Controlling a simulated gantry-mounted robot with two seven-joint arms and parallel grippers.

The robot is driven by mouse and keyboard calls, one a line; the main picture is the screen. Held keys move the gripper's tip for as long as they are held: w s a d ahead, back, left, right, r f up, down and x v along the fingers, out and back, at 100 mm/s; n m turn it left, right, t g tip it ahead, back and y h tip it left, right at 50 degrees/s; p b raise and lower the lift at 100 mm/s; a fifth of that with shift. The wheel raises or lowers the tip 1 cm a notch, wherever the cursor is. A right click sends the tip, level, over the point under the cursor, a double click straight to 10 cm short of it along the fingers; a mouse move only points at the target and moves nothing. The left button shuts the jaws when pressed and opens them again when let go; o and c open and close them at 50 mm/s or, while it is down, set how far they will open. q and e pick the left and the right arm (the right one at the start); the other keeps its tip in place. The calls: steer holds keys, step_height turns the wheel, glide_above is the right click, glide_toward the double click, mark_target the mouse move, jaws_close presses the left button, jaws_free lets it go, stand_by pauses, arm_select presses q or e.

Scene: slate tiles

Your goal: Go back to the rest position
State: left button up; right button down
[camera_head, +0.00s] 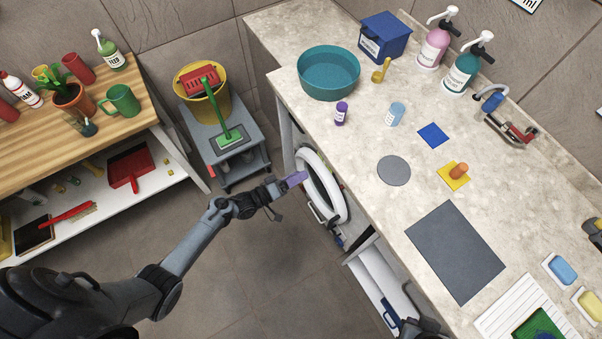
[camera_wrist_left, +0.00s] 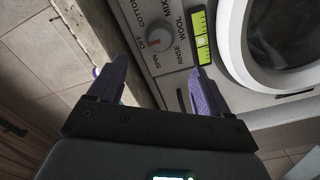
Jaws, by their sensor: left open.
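My left gripper (camera_head: 297,180) is at the front of the white washing machine (camera_head: 337,211), below the counter edge. In the left wrist view its two purple fingers (camera_wrist_left: 158,88) are spread apart with nothing between them. Beyond the fingers are the machine's program dial (camera_wrist_left: 158,40), a yellow-green strip (camera_wrist_left: 200,38) beside it, and the round door (camera_wrist_left: 234,45) at the right. The fingers appear apart from the dial, though the exact gap is hard to judge. My right gripper's fingers are not visible.
The stone counter (camera_head: 400,130) holds a teal basin (camera_head: 328,75), a blue box (camera_head: 385,37), pump bottles (camera_head: 462,72) and small items. A grey cart (camera_head: 228,145) with a yellow bucket (camera_head: 208,100) stands behind. A wooden shelf (camera_head: 40,160) is at left. An open drawer (camera_head: 372,275) juts out at lower right.

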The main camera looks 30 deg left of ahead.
arm_select(q)
steer(key=shift+s+f, duration=0.1)
stand_by(0.3)
steer(key=s+d+f+m+g, duration=0.1)
steer(key=s+d, duration=0.2)
steer(key=s, duration=0.2)
steer(key=s+d+m+g, duration=0.1)
steer(key=s+d+g, duration=0.15)
steer(key=s, duration=0.35)
steer(key=s+a+r+m+g+y, duration=0.1)
steer(key=s+r+m+g+y, duration=0.2)
steer(key=r, duration=0.4)
steer(key=s+a+r+m+g+y, duration=0.1)
steer(key=s+r+g+y, duration=0.15)
steer(key=r+y, duration=0.35)
steer(key=s+a+m+g, duration=0.2)
steer(key=s+g, duration=0.1)
steer(key=s, duration=0.3)
step_height(320, 180, up, 29)
steer(key=p, duration=2.8)
steer(key=shift+s+a, duration=0.2)
steer(key=shift+s, duration=0.2)
